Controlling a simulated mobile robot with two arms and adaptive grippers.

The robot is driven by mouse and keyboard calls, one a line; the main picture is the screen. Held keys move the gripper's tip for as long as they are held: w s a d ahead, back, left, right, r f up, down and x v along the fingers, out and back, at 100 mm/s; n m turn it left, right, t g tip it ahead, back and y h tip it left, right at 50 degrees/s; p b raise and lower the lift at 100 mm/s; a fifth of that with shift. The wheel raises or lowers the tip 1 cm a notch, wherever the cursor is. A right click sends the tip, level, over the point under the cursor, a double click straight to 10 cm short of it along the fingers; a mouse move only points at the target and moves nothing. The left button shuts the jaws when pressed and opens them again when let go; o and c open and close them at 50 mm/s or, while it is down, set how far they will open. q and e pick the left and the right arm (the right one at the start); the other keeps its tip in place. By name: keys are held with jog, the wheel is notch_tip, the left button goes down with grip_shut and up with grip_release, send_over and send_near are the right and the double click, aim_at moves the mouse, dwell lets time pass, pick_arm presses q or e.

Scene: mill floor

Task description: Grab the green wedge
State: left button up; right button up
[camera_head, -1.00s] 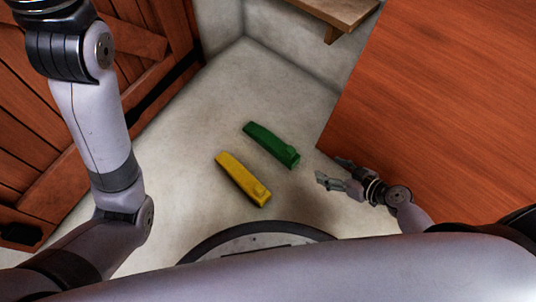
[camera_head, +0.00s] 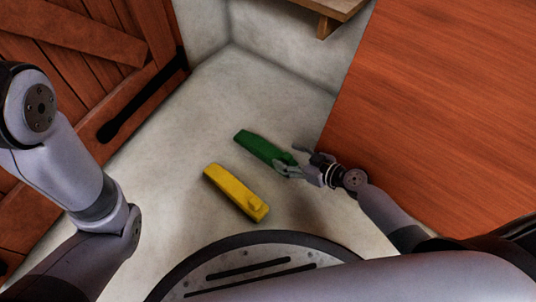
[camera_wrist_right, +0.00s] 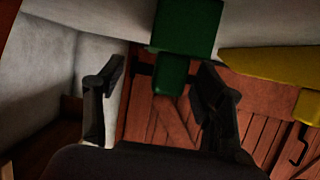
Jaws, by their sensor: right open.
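The green wedge (camera_head: 260,148) lies on the pale floor in the head view. My right gripper (camera_head: 290,162) is open at the wedge's near right end and partly overlaps it in the picture. In the right wrist view the green wedge (camera_wrist_right: 187,30) is at the top, with its narrower end hanging between the two open fingers of my right gripper (camera_wrist_right: 160,95). I cannot tell whether the fingers touch it. My left arm shows at the left of the head view, but its gripper is out of view.
A yellow wedge (camera_head: 235,190) lies beside the green one, nearer to me; it also shows in the wrist view (camera_wrist_right: 270,62). A red-brown wooden surface (camera_head: 440,100) stands close on the right. A wooden door (camera_head: 85,70) is on the left. A small shelf (camera_head: 325,12) is at the back.

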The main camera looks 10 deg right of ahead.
aim_at(273, 153)
jog(key=shift+s+f+b+x, duration=0.15)
jog(key=shift+b+x, duration=0.35)
jog(key=shift+x, duration=1)
jog(key=shift+s+f+b+x, duration=0.15)
jog(key=shift+b+x, duration=0.3)
jog(key=shift+x, duration=1)
jog(key=shift+a, duration=0.2)
jog(key=shift+c, duration=0.3)
jog(key=c, duration=1.3)
jog(key=shift+c, duration=0.4)
jog(key=shift+r, duration=0.2)
